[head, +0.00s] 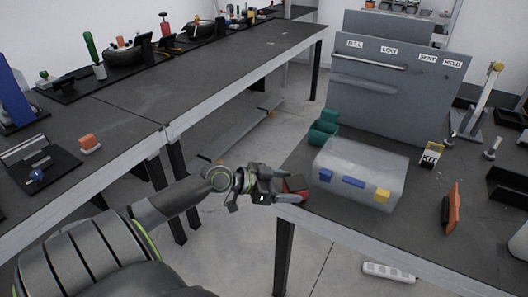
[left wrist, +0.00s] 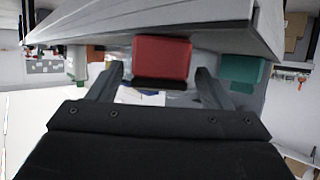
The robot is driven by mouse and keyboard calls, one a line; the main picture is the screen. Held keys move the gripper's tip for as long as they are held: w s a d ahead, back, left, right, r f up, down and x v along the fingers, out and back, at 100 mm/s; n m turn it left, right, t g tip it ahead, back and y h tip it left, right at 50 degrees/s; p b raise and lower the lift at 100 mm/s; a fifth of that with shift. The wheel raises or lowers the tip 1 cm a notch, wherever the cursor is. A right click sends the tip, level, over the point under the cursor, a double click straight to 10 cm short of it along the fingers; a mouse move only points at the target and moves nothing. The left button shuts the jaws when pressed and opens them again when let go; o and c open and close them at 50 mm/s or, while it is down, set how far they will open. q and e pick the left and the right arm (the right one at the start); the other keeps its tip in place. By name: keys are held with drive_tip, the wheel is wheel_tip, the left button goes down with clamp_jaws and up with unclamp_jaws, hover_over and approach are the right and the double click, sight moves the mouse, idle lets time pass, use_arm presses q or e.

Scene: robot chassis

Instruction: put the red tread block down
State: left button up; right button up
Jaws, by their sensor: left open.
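The red tread block (head: 295,184) sits at the left corner of the right-hand table, by its edge. It has a dark part along one side. In the left wrist view the red block (left wrist: 161,58) lies ahead, between the two finger lines. My left gripper (head: 278,190) is right beside the block in the head view. Its fingers (left wrist: 160,78) are spread wide, with a gap on each side of the block. Whether a fingertip touches it is hard to tell. My right gripper is not in view.
An orange-faced piece (head: 452,208) lies farther right. A long workbench (head: 190,90) with tools runs along the left. Open floor lies between the tables.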

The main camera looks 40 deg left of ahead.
use_arm(q)
drive_tip(key=v, duration=0.7)
drive_tip(key=shift+s, duration=0.2)
drive_tip(key=shift+a+r, duration=0.1)
drive_tip(key=shift+a, duration=0.1)
